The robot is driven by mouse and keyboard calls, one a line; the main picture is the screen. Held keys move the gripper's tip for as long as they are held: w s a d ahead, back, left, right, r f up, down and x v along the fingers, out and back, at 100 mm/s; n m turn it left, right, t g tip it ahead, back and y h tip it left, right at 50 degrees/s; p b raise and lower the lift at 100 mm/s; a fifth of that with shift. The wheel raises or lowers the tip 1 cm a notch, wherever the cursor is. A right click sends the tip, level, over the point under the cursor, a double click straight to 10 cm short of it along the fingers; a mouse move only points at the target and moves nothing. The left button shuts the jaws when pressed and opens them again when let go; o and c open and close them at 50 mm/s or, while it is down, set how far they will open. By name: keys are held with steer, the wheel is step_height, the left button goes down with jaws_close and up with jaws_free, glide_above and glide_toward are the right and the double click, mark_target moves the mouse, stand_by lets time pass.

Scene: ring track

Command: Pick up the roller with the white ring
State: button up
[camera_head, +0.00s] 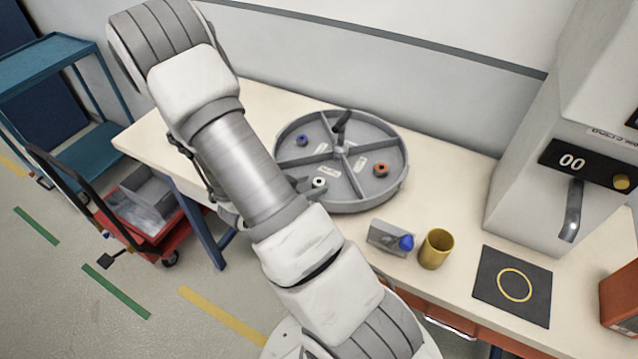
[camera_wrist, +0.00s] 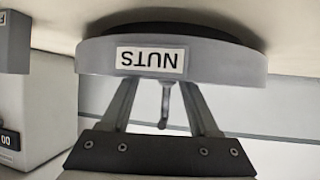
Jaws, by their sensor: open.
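A roller with a white ring (camera_head: 319,183) stands in the near part of a round grey divided tray (camera_head: 398,188) on the bench, close beside my arm in the head view. A blue-ringed roller (camera_head: 301,140) and an orange-red-ringed roller (camera_head: 380,170) stand in other compartments. In the wrist view, which is upside down, my gripper (camera_wrist: 162,92) is open, its fingers pointing at the tray's outer wall (camera_wrist: 220,57) labelled NUTS. A thin upright grey piece (camera_wrist: 164,104) shows between the fingers. No roller is clearly visible there. My arm hides most of the gripper in the head view.
Right of the tray are a grey block with a blue knob (camera_head: 406,243), a yellow cup (camera_head: 436,249), a black mat (camera_head: 486,288) with a yellow circle, and a machine (camera_head: 530,195). A red cart (camera_head: 150,232) stands left.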

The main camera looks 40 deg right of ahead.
mark_target(319, 184)
steer(key=shift+x, duration=1.25)
jaws_close()
steer(key=shift+r, duration=0.15)
